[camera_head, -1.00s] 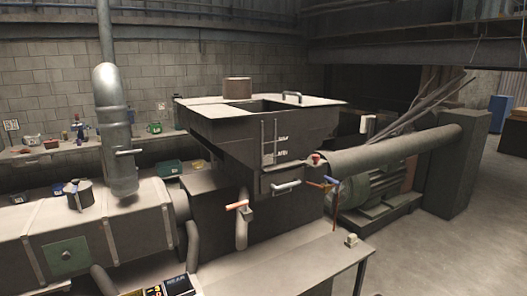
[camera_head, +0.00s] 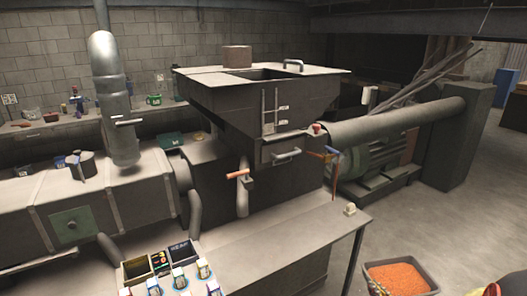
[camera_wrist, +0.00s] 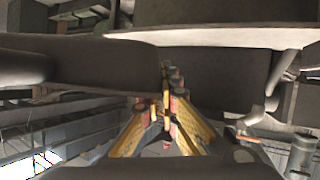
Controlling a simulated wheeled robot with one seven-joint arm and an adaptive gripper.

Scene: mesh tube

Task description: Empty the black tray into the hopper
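The black tray (camera_head: 368,271) is at the bottom right of the head view, low beside the bench. It is dark-walled and holds a heap of orange granules (camera_head: 398,277). The hopper (camera_head: 258,105) is a large grey metal box with sloping sides in the middle of the head view, with a dark opening in its top (camera_head: 262,75). In the wrist view my gripper (camera_wrist: 168,92) has yellow-sided fingers that come together at the middle. It looks shut, with nothing visible held. The tray is not recognisable in the wrist view.
A bench (camera_head: 290,245) stands before the hopper, with a control panel (camera_head: 168,272) at its left. A thick pipe (camera_head: 395,120) runs right from the hopper to a pillar. Open floor (camera_head: 440,225) lies to the right. Red and yellow parts at the bottom-right corner are unclear.

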